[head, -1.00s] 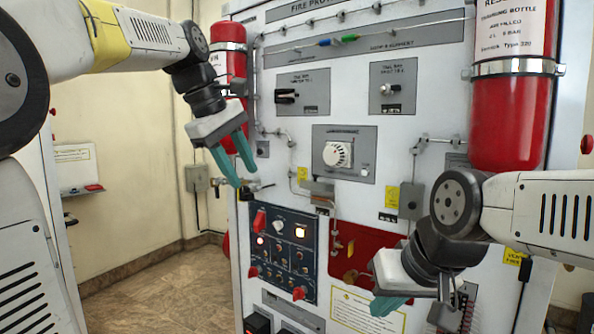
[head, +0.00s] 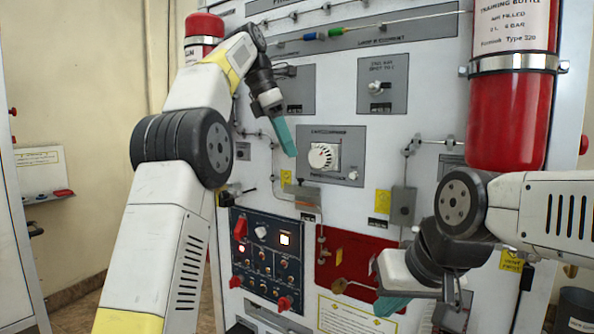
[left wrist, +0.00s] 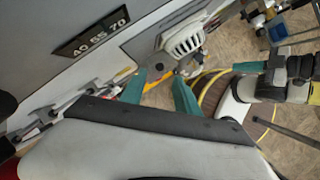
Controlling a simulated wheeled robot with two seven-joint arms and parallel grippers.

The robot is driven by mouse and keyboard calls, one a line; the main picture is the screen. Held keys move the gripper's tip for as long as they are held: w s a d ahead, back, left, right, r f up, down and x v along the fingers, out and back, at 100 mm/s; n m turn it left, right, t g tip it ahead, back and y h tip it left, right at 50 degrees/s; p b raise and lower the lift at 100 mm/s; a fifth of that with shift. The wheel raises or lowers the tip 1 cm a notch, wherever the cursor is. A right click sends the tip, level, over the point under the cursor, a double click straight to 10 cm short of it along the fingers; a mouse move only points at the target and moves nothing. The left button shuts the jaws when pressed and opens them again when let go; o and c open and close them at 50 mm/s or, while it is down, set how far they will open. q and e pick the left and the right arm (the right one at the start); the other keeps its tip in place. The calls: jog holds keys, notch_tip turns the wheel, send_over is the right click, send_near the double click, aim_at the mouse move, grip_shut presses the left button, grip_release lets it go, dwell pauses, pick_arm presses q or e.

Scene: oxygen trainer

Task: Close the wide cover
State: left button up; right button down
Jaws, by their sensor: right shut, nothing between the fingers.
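Small red covers show on the dark blue switch panel (head: 268,258): an upper left one (head: 240,228), a lower left one (head: 235,281) and a lower right one (head: 285,303). The upper one stands up from the panel. I cannot tell which is the wide cover. My left gripper (head: 284,137) is in front of the cabinet, above the switch panel and left of the white dial (head: 323,156). In the left wrist view its two teal fingers (left wrist: 159,76) are apart, with nothing visibly held. My right gripper (head: 392,306) is shut and empty, low and right of the switch panel.
A red bottle (head: 510,95) hangs at the upper right; another (head: 203,35) is partly behind my left arm. A grey box (head: 403,205) and thin pipes stick out of the cabinet front. A brass-coloured tag (head: 339,285) hangs by the red plate (head: 360,257).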

aim_at(302, 187)
pick_arm(q)
jog(key=shift+x, duration=3.25)
grip_shut()
